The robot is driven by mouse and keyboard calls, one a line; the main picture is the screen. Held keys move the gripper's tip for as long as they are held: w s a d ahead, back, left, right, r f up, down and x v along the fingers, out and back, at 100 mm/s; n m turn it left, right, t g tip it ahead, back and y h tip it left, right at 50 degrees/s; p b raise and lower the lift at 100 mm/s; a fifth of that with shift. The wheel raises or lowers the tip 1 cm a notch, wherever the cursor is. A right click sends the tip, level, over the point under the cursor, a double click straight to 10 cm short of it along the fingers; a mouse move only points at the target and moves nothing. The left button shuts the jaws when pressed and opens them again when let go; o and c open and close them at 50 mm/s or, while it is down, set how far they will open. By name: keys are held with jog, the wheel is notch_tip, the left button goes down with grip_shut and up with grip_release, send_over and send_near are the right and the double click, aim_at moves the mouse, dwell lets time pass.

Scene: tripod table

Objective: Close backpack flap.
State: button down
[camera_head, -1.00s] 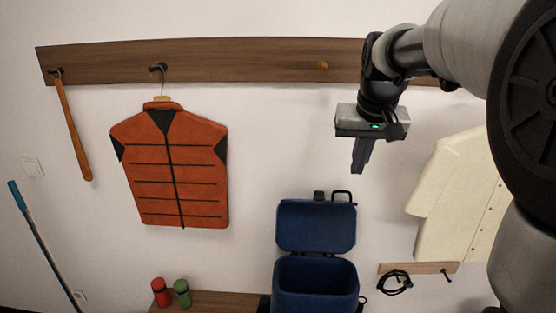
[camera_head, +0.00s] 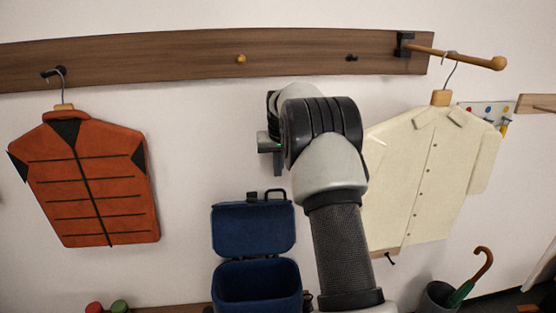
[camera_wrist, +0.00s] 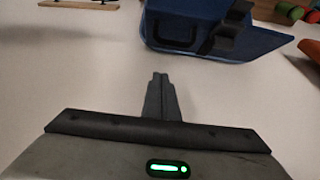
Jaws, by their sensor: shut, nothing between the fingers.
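The blue backpack (camera_head: 258,286) stands open at the bottom of the head view, its mouth facing up. Its flap (camera_head: 253,230) is raised against the white wall, with a dark handle loop and a buckle at its top edge. In the wrist view the flap (camera_wrist: 190,22) shows at the top, with the handle and dark strap on it. My gripper (camera_head: 278,170) is above the flap's top edge, apart from it, partly hidden behind my arm. In the wrist view my gripper (camera_wrist: 160,78) has its fingers together and empty, pointing towards the flap.
An orange vest (camera_head: 85,185) hangs at left and a cream shirt (camera_head: 420,180) at right, close to my arm. A wooden rail (camera_head: 180,60) with pegs runs above. Red and green bottles stand at lower left. An umbrella stand (camera_head: 440,298) is at lower right.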

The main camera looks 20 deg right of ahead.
jog(key=x, duration=0.3)
jog(key=shift+f, duration=0.2)
jog(key=s, duration=0.3)
jog(key=shift+a+r, duration=0.25)
jog(key=shift+a, duration=0.1)
jog(key=shift+s+a+f, duration=0.1)
jog(key=shift+s+a, duration=0.05)
jog(key=shift+s, duration=0.3)
